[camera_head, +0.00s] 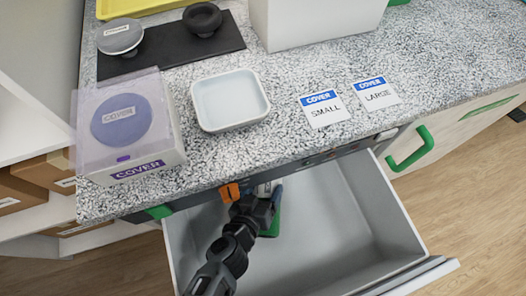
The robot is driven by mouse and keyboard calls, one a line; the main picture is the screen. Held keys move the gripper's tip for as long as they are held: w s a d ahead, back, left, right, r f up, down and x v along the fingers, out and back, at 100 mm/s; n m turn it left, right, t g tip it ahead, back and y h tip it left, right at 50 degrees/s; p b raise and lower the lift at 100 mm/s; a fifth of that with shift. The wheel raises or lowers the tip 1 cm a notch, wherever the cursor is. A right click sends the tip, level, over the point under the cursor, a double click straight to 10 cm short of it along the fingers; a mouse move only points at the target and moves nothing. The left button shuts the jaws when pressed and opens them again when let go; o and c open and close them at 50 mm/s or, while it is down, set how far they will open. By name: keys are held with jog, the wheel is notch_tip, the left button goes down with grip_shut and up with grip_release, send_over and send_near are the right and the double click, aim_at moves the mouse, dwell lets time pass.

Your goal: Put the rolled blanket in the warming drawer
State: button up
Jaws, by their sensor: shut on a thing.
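The warming drawer (335,238) is pulled open below the counter; its grey inside shows bare on the right. My gripper (254,191) is over the back left part of the drawer, close to the counter's front edge, with an orange piece at its left and a blue-grey piece at its right. It is shut on a small pale and green thing, which I take as the rolled blanket (272,224). My gripper and wrist hide most of it. I cannot tell whether it touches the drawer floor.
On the speckled counter (290,70) stand a clear-topped box (150,158), a white tray (230,101), a black mat (160,55) with two round lids, and two cover cards (325,109). A white block (315,22) stands behind. A green handle (410,148) juts out at right.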

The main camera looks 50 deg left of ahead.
jog(key=shift+f, duration=1.15)
jog(key=o, duration=1.4)
jog(key=shift+s+r, duration=0.15)
jog(key=p+v, duration=0.4)
jog(key=v, duration=0.1)
jog(key=shift+s+d+r, duration=0.1)
jog(key=shift+s+r, duration=0.1)
jog(key=shift+s+d+r+p, duration=0.2)
jog(key=shift+s+d+p, duration=0.2)
jog(key=shift+s, duration=0.25)
